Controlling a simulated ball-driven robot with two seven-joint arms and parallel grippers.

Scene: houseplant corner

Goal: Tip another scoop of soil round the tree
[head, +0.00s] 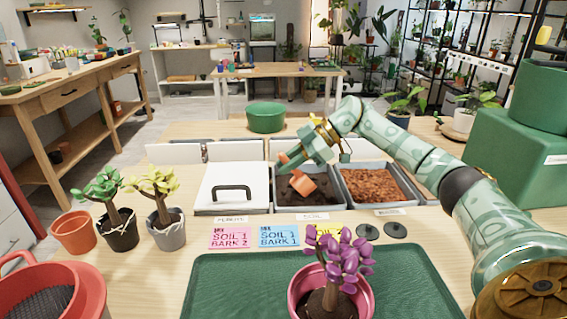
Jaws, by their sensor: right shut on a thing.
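A small tree with purple leaves (343,249) stands in a pink pot (296,300) on a green tray (222,283) at the front of the table. Dark soil shows in the pot around its trunk. My right gripper (294,164) is over the soil bin (333,206), shut on an orange scoop (302,187). The scoop's bowl is down at the dark soil (322,193); whether it holds soil cannot be told. My left gripper is out of view.
A white-lidded bin (213,193) is left of the soil, and a bark bin (372,184) right. Potted green (100,187) and yellow (156,183) trees, and an empty terracotta pot (73,232), stand left. Labelled cards (279,236) and dark discs (395,230) lie behind the tray.

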